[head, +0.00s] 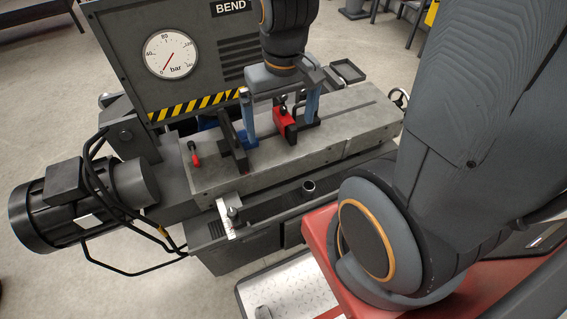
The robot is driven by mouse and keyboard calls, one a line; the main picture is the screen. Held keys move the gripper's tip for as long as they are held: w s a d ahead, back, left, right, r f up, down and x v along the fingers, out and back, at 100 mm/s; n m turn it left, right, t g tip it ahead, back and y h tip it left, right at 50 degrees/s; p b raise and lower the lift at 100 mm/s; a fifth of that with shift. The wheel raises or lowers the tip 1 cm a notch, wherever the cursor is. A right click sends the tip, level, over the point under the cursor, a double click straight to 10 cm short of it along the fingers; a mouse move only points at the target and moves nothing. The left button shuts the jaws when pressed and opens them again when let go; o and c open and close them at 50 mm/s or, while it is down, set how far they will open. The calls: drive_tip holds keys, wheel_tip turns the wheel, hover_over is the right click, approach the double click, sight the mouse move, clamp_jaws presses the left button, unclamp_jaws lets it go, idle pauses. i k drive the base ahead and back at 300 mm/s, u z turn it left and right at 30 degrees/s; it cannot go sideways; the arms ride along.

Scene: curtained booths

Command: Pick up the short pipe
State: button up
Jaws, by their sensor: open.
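A short upright tube with a dark open top (308,187) stands on the front ledge of the bending machine; it looks like the short pipe, though it is small here. My gripper (281,131) points down over the machine's grey bed, with its two blue-grey fingers spread wide apart. A red block (284,122) with a black knob shows between the fingers; I cannot tell whether they touch it. The tube is in front of my gripper and apart from it, nearer the camera. Nothing is seen held.
The machine bed (350,119) carries a dark upright block (232,150) and a small red-handled lever (194,154). A gauge panel (172,55) rises behind. A black motor (75,195) with hoses is at left.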

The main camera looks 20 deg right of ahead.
sight(309, 185)
drive_tip(key=k, duration=0.5)
drive_tip(key=u, duration=0.85)
drive_tip(key=k, duration=1.05)
drive_tip(key=z, duration=1.9)
